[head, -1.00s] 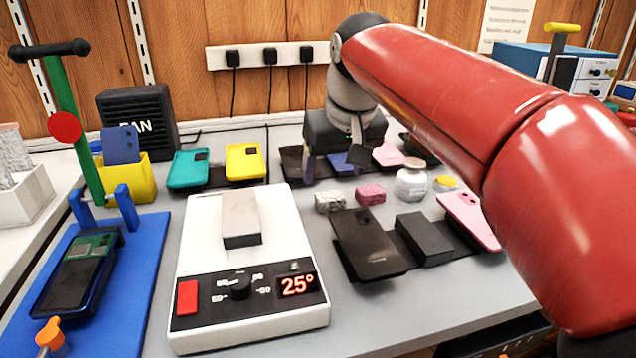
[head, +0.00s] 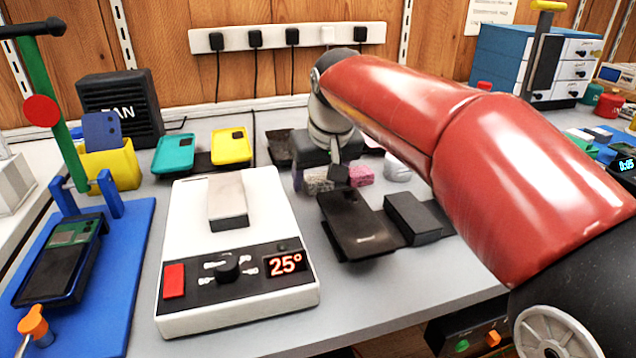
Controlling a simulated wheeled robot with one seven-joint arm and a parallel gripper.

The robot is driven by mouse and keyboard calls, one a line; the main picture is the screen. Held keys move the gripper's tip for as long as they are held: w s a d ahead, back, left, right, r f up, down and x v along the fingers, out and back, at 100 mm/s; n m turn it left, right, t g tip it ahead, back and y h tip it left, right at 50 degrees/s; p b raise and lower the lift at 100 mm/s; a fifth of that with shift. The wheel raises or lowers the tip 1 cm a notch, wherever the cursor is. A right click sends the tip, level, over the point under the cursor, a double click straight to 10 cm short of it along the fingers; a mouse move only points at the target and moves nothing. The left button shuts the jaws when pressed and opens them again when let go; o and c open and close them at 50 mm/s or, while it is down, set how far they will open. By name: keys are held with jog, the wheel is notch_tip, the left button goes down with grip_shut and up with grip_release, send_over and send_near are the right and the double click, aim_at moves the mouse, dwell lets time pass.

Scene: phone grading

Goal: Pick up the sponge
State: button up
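Two small, rough, sponge-like blocks lie behind the black phone in the head view: a grey speckled block (head: 319,181) and a pink block (head: 361,176). I cannot tell for sure which is the sponge. My gripper (head: 319,178) is low over the table at the grey block, pointing down. Its fingers look spread, one at the grey block's left and one near its right end, beside the pink block. The gripper body and fingers hide part of this area. I cannot see whether the fingers touch the grey block.
A black phone (head: 355,222) and dark box (head: 413,217) stand in front of the blocks. A white jar (head: 397,169) is to the right, partly behind my arm.

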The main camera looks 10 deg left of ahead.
aim_at(319, 179)
jog(key=c, duration=0.8)
jog(key=shift+r, duration=0.15)
notch_tip(319, 179, up, 20)
jog(key=p, duration=0.5)
